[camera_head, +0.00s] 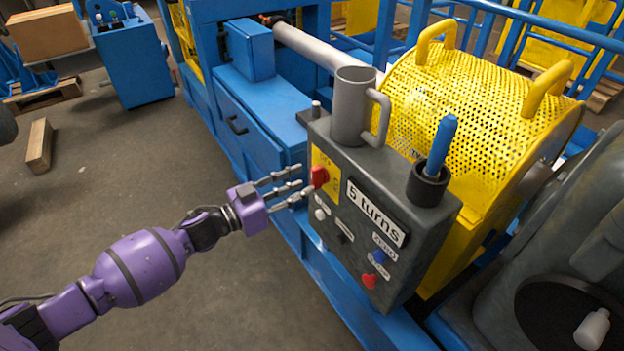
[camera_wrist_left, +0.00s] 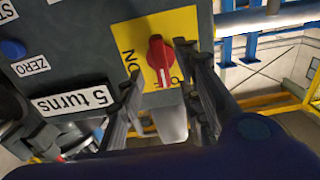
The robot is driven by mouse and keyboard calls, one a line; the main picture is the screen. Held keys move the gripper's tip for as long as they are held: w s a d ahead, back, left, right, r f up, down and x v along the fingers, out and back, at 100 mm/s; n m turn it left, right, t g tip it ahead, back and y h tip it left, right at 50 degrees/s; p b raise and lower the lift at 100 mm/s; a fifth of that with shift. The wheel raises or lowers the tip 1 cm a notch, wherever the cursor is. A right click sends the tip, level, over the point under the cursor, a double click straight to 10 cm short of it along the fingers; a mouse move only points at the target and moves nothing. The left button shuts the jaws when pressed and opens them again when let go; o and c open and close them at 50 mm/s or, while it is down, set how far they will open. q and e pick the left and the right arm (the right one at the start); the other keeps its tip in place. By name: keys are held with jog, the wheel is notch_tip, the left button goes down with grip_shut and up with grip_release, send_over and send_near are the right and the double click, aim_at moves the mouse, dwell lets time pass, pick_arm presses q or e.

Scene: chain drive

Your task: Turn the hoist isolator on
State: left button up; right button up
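The hoist isolator is a red rotary knob (camera_head: 319,177) on a yellow plate (camera_head: 325,163) at the left of the grey control box (camera_head: 372,215). In the left wrist view the red knob (camera_wrist_left: 158,58) shows close up, with the word ON, upside down, to its left on the plate; a second marking is partly hidden. My left gripper (camera_head: 301,183) reaches in from the left with its fingers spread, their tips close to the knob. In the left wrist view its fingers lie on either side of the knob; contact cannot be told. My right gripper is not in view.
The box carries a "5 turns" label (camera_head: 376,212), a blue button (camera_head: 379,256), a red button (camera_head: 369,281), a grey mug-like cup (camera_head: 351,105) and a blue-handled tool in a black holder (camera_head: 427,184). A yellow mesh guard (camera_head: 470,110) stands behind.

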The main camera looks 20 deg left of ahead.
aim_at(312, 180)
pick_arm(q)
jog(key=shift+x, duration=1.95)
grip_shut()
